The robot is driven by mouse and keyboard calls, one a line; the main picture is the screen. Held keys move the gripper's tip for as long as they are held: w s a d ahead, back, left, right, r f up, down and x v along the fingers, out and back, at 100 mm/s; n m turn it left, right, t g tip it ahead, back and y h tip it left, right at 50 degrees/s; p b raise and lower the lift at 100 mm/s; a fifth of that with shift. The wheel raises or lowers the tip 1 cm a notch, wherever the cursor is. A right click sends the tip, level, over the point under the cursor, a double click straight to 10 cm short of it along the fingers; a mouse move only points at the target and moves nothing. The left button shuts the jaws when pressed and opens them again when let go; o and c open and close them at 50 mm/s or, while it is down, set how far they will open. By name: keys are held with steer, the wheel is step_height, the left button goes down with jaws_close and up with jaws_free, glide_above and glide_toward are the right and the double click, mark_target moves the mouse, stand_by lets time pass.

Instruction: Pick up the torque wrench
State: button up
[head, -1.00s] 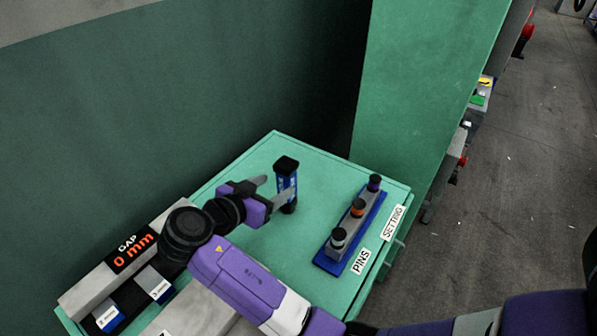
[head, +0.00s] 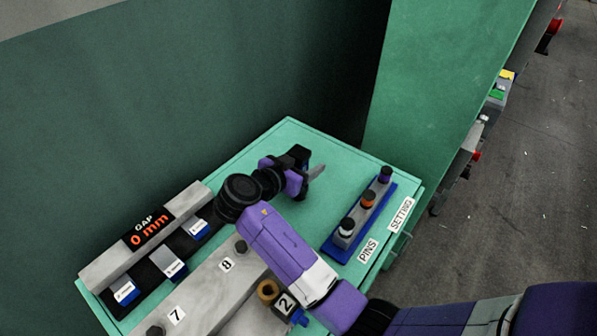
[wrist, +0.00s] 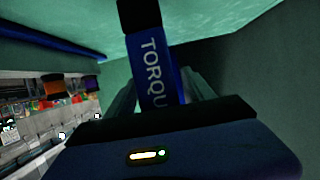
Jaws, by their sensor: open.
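The torque wrench is a blue tool with black ends and white lettering reading "TORQU". In the wrist view its blue body (wrist: 156,62) stands between the two grey fingers of my gripper (wrist: 160,92), tilted in the picture. In the head view only its black top (head: 298,152) shows above my gripper (head: 305,174); the rest is hidden behind it. My gripper is open around the wrench, over the green tabletop (head: 335,160). Whether a finger touches the wrench cannot be told.
A blue rack (head: 337,249) with several grey, orange and dark pins stands right of my gripper, near the "SETTING PINS" labels. A gauge block showing "GAP 0 mm" (head: 146,232) and a grey slab (head: 205,285) lie at left. A green wall (head: 440,80) rises behind.

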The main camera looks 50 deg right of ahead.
jaws_close()
steer(key=shift+r, duration=0.15)
step_height(320, 180, up, 20)
steer(key=b, duration=0.1)
stand_by(0.7)
